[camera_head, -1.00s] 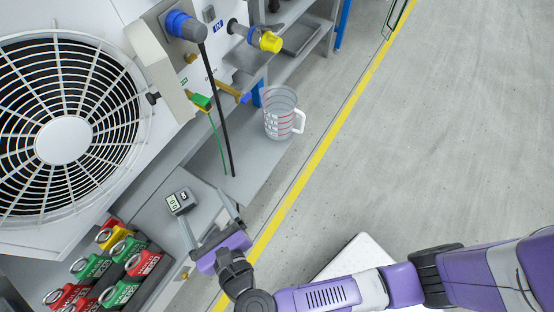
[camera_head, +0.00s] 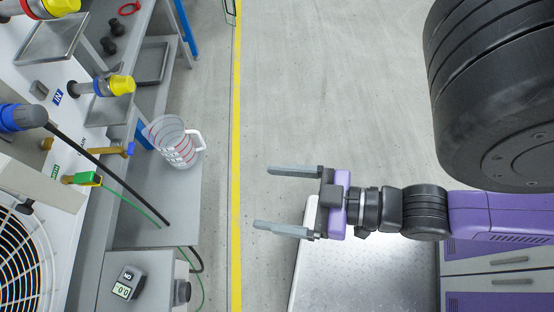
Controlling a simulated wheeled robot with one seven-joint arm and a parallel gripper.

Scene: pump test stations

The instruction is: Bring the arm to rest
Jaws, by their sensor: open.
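My gripper (camera_head: 285,201) is at the middle of the head view, pointing left. Its two grey fingers are spread apart with nothing between them. It is over the floor, right of the yellow line and apart from the bench. My arm runs from it to the right side of the picture, with a large black joint at the upper right.
A clear measuring jug (camera_head: 174,143) stands on the grey shelf (camera_head: 190,212) at left. A small meter (camera_head: 128,282) reading 0.0 sits nearer. A machine with a yellow-capped IN port (camera_head: 122,85) and a fan (camera_head: 20,265) lines the left edge. The floor (camera_head: 330,80) beyond is clear.

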